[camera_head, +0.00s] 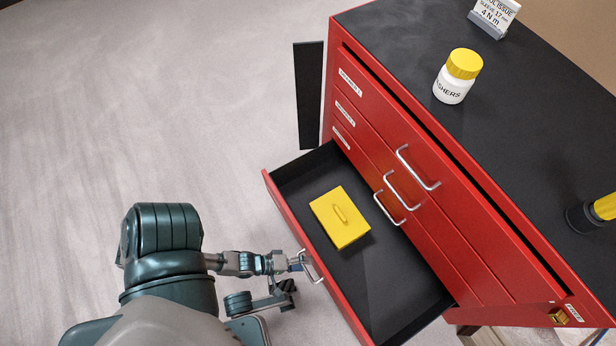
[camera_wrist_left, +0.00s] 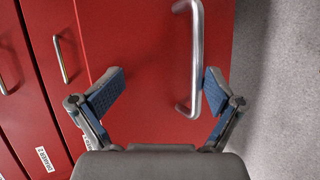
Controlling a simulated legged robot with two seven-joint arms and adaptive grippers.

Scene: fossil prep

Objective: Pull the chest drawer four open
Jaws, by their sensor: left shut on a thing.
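The red chest (camera_head: 440,190) has its lowest visible drawer (camera_head: 385,290) pulled well out; its front label is not readable. My left gripper (camera_head: 300,262) is at the silver handle (camera_head: 314,268) on that drawer's front. In the left wrist view, the handle (camera_wrist_left: 196,60) stands between the blue-padded fingers of my left gripper (camera_wrist_left: 162,82), close to the right finger. The gripper is shut on the handle, though the fingers look well apart. My right gripper is not in view.
The drawers above are closed, with silver handles (camera_head: 418,168). A white jar with a yellow lid (camera_head: 457,77) and a sign (camera_head: 494,15) stand on top. The grey floor (camera_head: 150,120) at left is clear.

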